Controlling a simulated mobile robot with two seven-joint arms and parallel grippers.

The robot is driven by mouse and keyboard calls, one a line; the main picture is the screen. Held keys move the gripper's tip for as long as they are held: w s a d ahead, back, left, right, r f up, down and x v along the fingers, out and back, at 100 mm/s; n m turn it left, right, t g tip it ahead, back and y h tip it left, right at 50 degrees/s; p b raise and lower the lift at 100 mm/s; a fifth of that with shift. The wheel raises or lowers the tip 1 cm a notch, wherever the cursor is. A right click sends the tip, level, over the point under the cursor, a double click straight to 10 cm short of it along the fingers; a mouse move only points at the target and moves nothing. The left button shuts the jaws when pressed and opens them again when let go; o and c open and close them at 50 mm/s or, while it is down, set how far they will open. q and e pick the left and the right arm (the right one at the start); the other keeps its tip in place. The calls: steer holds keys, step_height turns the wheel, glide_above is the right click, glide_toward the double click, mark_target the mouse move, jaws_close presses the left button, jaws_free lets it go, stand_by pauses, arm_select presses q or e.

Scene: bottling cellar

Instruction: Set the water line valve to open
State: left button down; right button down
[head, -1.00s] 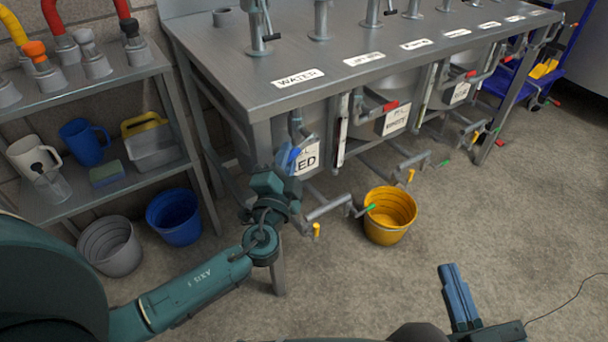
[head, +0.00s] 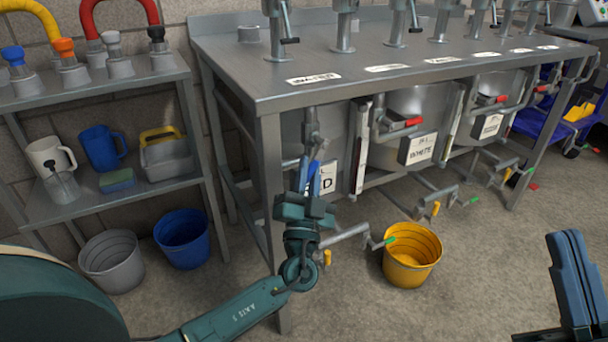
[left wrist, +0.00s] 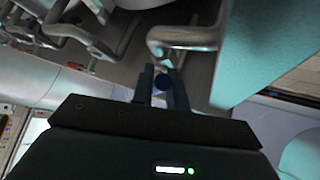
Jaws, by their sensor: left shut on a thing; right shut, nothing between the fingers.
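The water line valve is under the near left corner of the bench, below the label WATER (head: 314,79). Its grey pipe (head: 311,125) comes down there in the head view. My left gripper (head: 312,172) reaches up from below, just under that pipe, and hides much of the valve. In the left wrist view my left gripper (left wrist: 161,85) is closed around a small dark-blue round end, which looks like the valve's handle (left wrist: 163,81). The lever's angle cannot be made out. My right gripper (head: 567,240) is shut and empty, at the lower right above the floor.
A yellow bucket (head: 410,262) stands on the floor near a low pipe with a green handle (head: 384,243). Other lines have red handles (head: 412,122). A shelf (head: 120,198) with mugs stands at left, above a grey and a blue bucket (head: 183,240). Floor at front right is free.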

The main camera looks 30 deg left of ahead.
arm_select(q)
steer(key=shift+w+d+f+n+g+y, duration=0.1)
steer(key=shift+w+d+n+g+y, duration=0.35)
steer(key=shift+n+y, duration=1.45)
steer(key=shift+w+d+f+n+g+y, duration=0.15)
steer(key=shift+w+n+g+y, duration=0.45)
steer(key=shift+n+y, duration=1.25)
steer(key=shift+w+d+f+n+g+y, duration=0.1)
steer(key=shift+w+d+n+g+y, duration=0.4)
steer(key=shift+n+y, duration=1.4)
steer(key=shift+s+a+n+g+h, duration=0.1)
steer(key=shift+a+n+g+h, duration=0.2)
steer(key=shift+n, duration=0.25)
steer(key=shift+d, duration=0.1)
steer(key=c, duration=1.4)
jaws_free()
steer(key=shift+s+f, duration=0.1)
